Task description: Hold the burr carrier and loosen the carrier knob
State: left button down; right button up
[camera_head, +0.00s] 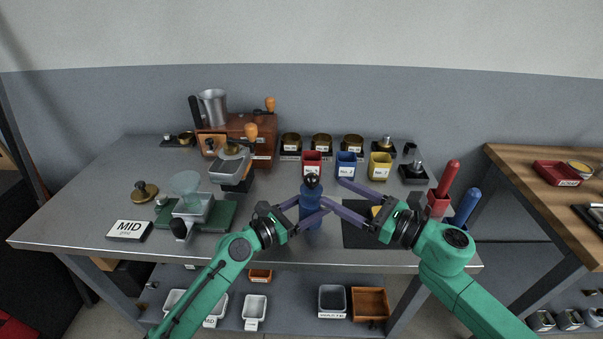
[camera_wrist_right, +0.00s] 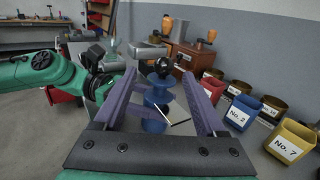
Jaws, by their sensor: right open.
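The blue burr carrier (camera_head: 311,214) stands upright near the front middle of the table, with a round black carrier knob (camera_head: 312,181) on top. In the right wrist view the carrier (camera_wrist_right: 155,97) and the knob (camera_wrist_right: 163,67) show between my right fingers. My left gripper (camera_head: 311,206) comes from the left, its fingers closed about the carrier's body below the knob. My right gripper (camera_head: 331,191) is open and empty, reaching from the right, with its fingertips close to the carrier. The carrier's lower part is partly hidden by fingers.
Red, blue and yellow cups (camera_head: 380,166) stand behind the carrier. A dark mat (camera_head: 356,236) lies under my right gripper. A green tray (camera_head: 222,217) with a scale and a wooden grinder (camera_head: 262,140) are to the left. Red and blue handles (camera_head: 467,207) stand at the right edge.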

aim_at(312, 180)
jog(key=w+a+n, duration=0.1)
jog(key=w+a, duration=0.6)
jog(key=a, duration=0.1)
jog(key=shift+w+a+f+t+h, duration=0.3)
jog(key=shift+a+t+h, duration=0.1)
grip_shut()
